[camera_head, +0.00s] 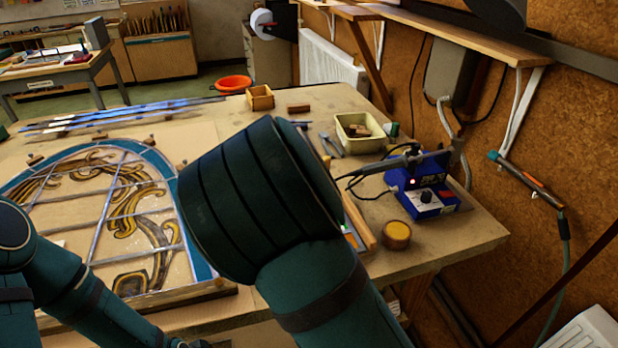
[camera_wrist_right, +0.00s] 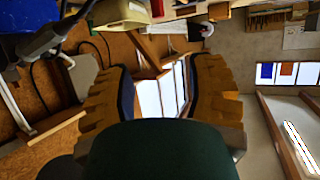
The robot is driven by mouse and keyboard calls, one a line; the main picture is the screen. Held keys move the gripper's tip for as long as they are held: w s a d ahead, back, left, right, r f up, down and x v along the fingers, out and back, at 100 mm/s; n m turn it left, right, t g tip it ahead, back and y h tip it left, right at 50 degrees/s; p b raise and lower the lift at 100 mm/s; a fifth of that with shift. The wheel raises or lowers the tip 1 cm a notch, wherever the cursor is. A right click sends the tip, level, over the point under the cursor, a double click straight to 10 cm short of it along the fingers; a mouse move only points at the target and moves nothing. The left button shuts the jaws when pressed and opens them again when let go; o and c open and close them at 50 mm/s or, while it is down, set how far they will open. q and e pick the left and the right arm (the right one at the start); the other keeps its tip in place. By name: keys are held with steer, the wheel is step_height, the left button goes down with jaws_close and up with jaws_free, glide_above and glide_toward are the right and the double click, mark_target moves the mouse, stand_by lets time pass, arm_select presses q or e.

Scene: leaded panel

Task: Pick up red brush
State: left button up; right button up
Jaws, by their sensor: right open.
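I cannot make out a red brush in either view. My right arm covers the middle of the workbench (camera_head: 455,240) in the head view and may hide things behind it. My right gripper (camera_wrist_right: 160,85) shows in the right wrist view with its two fingers spread wide and nothing between them. It is hidden behind my arm in the head view. My left arm shows at the lower left of the head view, but its gripper is out of sight.
A leaded glass panel (camera_head: 120,205) lies at the left of the bench. A blue soldering station (camera_head: 425,199), a round amber-coloured pot (camera_head: 396,236) and a cream tray (camera_head: 362,146) stand at the right. A small wooden box (camera_head: 260,98) stands at the back.

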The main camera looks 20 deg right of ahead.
steer(key=shift+s+a+f+b+x, duration=0.15)
steer(key=shift+f+b+x, duration=0.6)
steer(key=shift+x, duration=1.75)
steer(key=shift+s+f+b+x, duration=0.35)
steer(key=shift+b+x, duration=0.85)
steer(key=shift+x, duration=1.25)
steer(key=shift+s+a+f+b+x, duration=0.15)
steer(key=shift+f+b+x, duration=0.65)
steer(key=shift+x, duration=1.7)
arm_select(q)
step_height(320, 180, down, 7)
steer(key=s, duration=0.1)
steer(key=shift+r, duration=0.15)
arm_select(e)
steer(key=shift+r, duration=0.25)
arm_select(q)
steer(key=shift+d, duration=0.1)
arm_select(e)
steer(key=shift+s, duration=0.1)
jaws_close()
